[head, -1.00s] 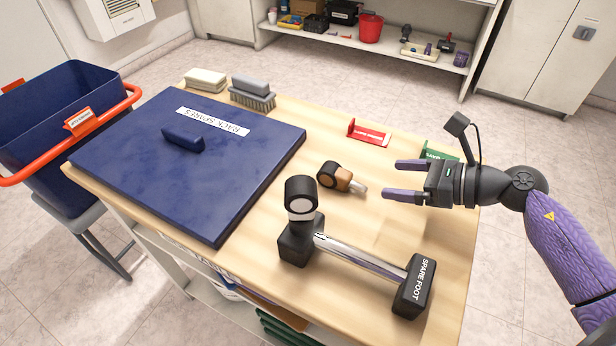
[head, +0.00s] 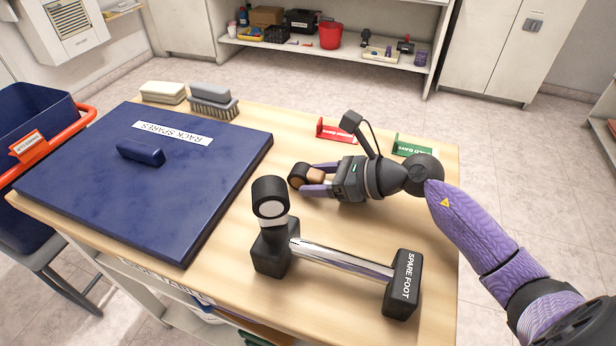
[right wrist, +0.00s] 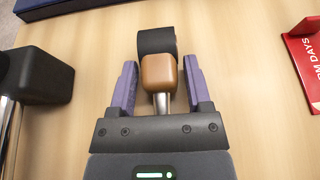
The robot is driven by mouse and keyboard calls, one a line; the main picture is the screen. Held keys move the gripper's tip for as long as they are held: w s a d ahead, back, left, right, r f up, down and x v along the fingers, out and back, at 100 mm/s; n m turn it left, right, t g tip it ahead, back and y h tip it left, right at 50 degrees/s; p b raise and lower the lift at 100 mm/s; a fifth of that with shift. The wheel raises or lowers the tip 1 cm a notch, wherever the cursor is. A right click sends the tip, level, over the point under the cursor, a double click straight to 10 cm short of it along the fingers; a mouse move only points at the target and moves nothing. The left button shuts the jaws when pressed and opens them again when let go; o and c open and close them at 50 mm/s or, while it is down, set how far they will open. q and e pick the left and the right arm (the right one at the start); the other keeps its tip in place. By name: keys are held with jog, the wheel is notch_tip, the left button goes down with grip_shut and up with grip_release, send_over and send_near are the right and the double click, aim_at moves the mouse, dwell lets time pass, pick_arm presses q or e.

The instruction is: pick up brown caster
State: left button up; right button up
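The brown caster (head: 315,174) lies on the wooden table, with a black wheel, a brown body and a metal stem. In the right wrist view the caster (right wrist: 158,73) lies between the two purple fingers, its stem toward the palm and its wheel beyond the fingertips. My right gripper (head: 316,180) is open around the brown body. In the right wrist view the gripper (right wrist: 160,88) shows gaps between both fingers and the caster. My left gripper is not in view.
A black "SPARE FOOT" stand (head: 400,285) with a chrome bar lies in front of my right gripper. The blue "RACK SPARES" lid (head: 90,185) covers the left of the table. Red (head: 334,132) and green (head: 414,146) signs stand behind; brushes (head: 212,103) sit at the back.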

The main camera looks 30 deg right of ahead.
aim_at(319, 175)
grip_shut()
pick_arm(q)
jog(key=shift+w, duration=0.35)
pick_arm(e)
notch_tip(319, 175, up, 10)
jog(key=p, duration=0.5)
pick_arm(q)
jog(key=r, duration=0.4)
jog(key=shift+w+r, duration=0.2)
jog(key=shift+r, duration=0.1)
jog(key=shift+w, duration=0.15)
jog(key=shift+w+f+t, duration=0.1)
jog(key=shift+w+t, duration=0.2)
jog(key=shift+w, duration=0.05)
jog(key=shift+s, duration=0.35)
